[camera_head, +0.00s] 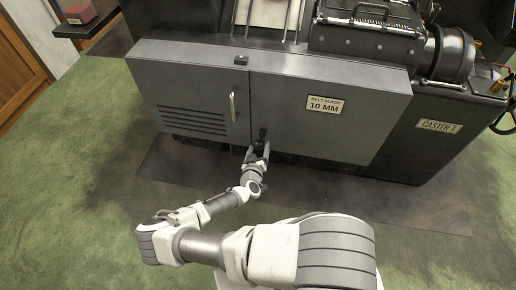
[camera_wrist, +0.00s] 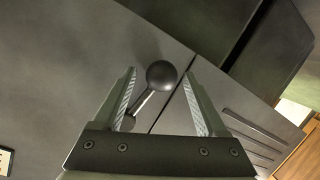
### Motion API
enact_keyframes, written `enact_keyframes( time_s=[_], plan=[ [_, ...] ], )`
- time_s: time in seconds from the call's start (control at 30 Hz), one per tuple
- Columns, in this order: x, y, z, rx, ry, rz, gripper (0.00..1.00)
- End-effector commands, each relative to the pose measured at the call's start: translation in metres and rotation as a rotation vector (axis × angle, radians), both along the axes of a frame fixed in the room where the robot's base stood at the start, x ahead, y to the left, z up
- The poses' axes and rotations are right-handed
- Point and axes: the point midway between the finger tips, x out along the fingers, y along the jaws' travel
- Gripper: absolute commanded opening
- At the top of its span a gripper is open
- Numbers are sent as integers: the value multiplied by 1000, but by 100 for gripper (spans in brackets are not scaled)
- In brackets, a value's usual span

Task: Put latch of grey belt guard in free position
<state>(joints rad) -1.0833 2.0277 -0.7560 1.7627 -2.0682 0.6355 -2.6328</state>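The grey belt guard (camera_head: 300,95) is a wide cabinet front on the machine, with a vertical seam left of its middle. Its latch (camera_head: 263,132) is a dark lever near the lower edge, just right of the seam. In the wrist view the latch is a thin rod with a black ball knob (camera_wrist: 161,74), beside the seam. My gripper (camera_head: 259,148) is at the latch, facing the guard. In the wrist view my gripper (camera_wrist: 160,78) is open, with the knob between the two fingertips in the picture. I cannot tell whether a finger touches it.
A vertical handle (camera_head: 232,105) and vent slots (camera_head: 192,120) are on the guard's left panel. The dark machine body (camera_head: 430,120) stands at the right. The green floor (camera_head: 90,180) in front is clear at left.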

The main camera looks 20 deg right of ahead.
Motion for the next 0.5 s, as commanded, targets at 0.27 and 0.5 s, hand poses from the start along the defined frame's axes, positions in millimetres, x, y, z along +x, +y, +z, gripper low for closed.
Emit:
enact_keyframes(
  time_s=[0.27,0.5],
  plan=[
    [1,1,1,2,-4,3,81],
    [-16,11,9,2,-4,4,81]
  ],
)
